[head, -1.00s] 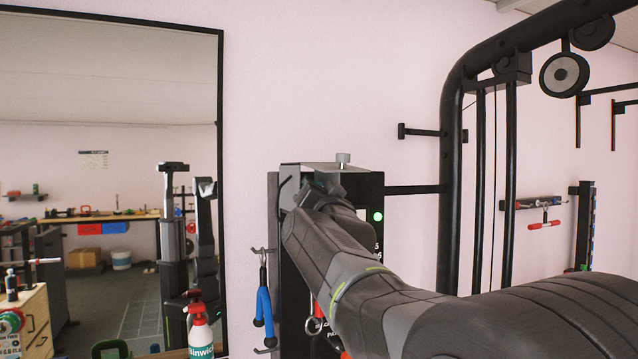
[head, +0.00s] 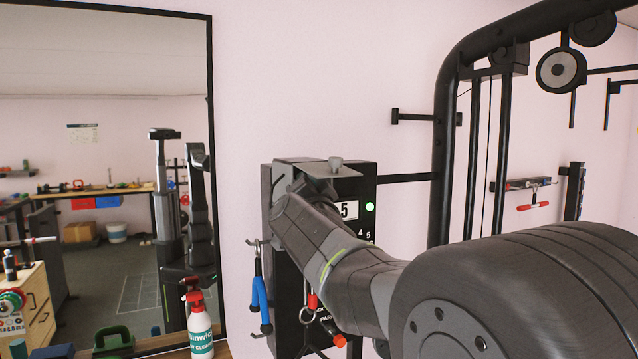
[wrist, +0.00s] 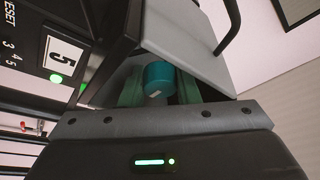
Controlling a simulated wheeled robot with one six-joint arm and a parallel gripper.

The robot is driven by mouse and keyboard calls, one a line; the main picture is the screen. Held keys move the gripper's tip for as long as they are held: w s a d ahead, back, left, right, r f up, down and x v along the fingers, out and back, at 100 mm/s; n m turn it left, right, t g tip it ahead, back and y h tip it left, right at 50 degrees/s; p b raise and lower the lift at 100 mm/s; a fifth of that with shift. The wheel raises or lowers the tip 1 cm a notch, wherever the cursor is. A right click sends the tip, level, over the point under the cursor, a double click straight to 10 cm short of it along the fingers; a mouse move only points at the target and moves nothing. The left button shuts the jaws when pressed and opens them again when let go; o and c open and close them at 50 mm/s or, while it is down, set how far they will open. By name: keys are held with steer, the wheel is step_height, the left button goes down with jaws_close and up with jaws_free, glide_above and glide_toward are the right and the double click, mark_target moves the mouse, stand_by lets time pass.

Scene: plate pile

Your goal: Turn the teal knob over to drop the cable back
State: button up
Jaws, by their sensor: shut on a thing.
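The teal knob (wrist: 157,78) shows in the wrist view, a short round cylinder with a small pale mark. It sits in the recess of a grey and black housing. My gripper (wrist: 159,88) is shut on it, a finger on either side, both tinted green. In the head view my arm covers the knob and the fingers against the front of the black wall unit (head: 368,190). The display (head: 346,210) reads 5, and it also shows in the wrist view (wrist: 64,53). I cannot make out the cable the knob works.
A green lamp (head: 370,207) is lit on the unit. Blue-handled grips (head: 261,298) hang at its left. A large mirror (head: 212,120) stands left, with a spray bottle (head: 200,325) before it. A black gym frame (head: 446,130) stands right.

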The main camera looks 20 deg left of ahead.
steer(key=o, duration=0.7)
steer(key=b+v, duration=0.1)
steer(key=v, duration=1.2)
steer(key=shift+s+d+f, duration=0.25)
steer(key=shift+s, duration=0.05)
